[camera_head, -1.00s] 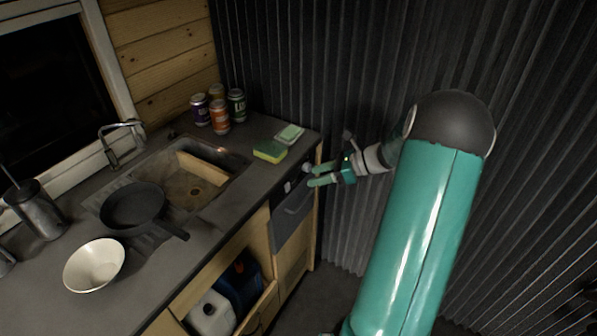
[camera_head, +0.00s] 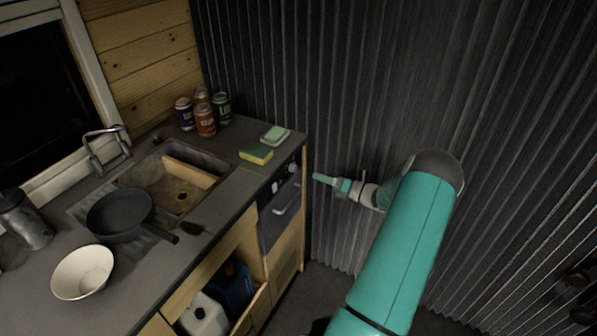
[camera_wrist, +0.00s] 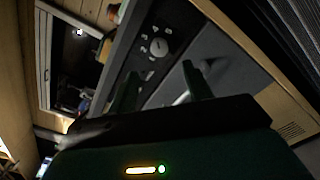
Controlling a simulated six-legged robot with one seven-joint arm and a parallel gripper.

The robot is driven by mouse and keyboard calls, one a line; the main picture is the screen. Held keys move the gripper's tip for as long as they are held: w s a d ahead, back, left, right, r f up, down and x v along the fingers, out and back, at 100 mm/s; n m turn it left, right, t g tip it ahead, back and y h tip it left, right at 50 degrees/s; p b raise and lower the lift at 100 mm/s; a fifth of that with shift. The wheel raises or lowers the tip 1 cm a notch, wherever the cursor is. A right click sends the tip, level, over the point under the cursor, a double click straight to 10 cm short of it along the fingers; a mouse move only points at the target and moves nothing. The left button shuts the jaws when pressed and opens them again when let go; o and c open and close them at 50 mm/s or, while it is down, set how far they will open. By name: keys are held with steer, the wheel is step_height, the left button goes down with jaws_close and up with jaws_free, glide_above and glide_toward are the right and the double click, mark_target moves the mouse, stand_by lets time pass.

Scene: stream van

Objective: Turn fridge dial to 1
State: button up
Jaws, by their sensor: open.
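The fridge (camera_head: 275,228) is a dark unit under the right end of the counter, with a handle on its front. In the head view, small pale knobs, including the dial (camera_head: 292,168), sit on its top strip. In the wrist view my gripper (camera_wrist: 160,75) is open and empty, with the dial beyond the fingertips.
A sponge (camera_head: 256,154) and a soap dish (camera_head: 275,135) lie on the counter above the fridge. Several cans (camera_head: 205,121) stand behind the sink (camera_head: 150,165). A black pan (camera_head: 118,213) and a white bowl (camera_head: 82,272) are left. A corrugated wall (camera_head: 350,100) rises behind my arm.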

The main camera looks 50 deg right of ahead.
mark_target(296, 169)
steer(key=x, duration=0.8)
steer(key=shift+w+a, duration=0.15)
steer(key=shift+w, duration=0.2)
steer(key=shift+c, duration=0.2)
steer(key=c, duration=0.9)
